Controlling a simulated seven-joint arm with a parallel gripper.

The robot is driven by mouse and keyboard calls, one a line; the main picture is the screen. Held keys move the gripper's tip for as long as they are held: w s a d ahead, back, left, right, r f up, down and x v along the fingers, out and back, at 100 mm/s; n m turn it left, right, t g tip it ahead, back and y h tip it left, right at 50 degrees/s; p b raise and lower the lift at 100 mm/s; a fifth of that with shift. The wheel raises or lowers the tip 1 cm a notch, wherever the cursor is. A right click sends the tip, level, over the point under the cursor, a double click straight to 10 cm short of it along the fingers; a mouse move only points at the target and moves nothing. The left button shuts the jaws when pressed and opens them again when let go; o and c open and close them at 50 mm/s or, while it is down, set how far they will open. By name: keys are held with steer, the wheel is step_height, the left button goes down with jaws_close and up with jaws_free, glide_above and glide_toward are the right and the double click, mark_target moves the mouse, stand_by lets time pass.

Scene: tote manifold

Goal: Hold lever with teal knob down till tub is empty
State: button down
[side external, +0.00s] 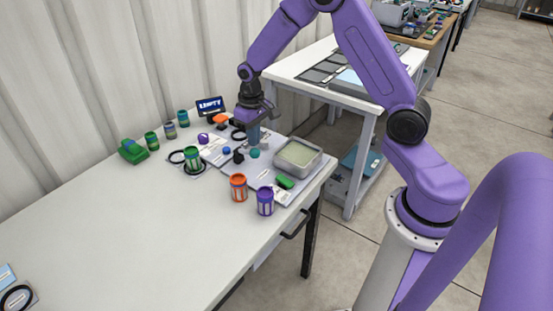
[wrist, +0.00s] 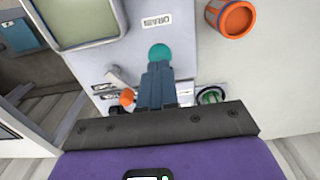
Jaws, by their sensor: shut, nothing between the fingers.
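The teal knob (side external: 254,153) sits at the right part of the manifold on the bench. In the wrist view the teal knob (wrist: 160,53) is just beyond my fingertips, by a DRAIN label (wrist: 157,20). My gripper (side external: 254,143) points down at the knob, shut and empty; in the wrist view its fingers (wrist: 158,75) are together. They look at or very near the knob; contact is unclear. The lever's arm is hidden. The grey tub (side external: 318,160) has a pale green inside; I cannot tell any liquid level. Its rim (wrist: 115,37) shows in the wrist view.
A small display (side external: 210,105) appears to read EMPTY. An orange knob (wrist: 127,97) is beside my fingers. The table's left part is mostly clear.

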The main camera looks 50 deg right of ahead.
mark_target(254, 149)
steer(key=shift+f, duration=0.15)
steer(key=shift+f, duration=2.6)
steer(key=shift+r, duration=0.15)
stand_by(2.7)
steer(key=shift+r, duration=2.55)
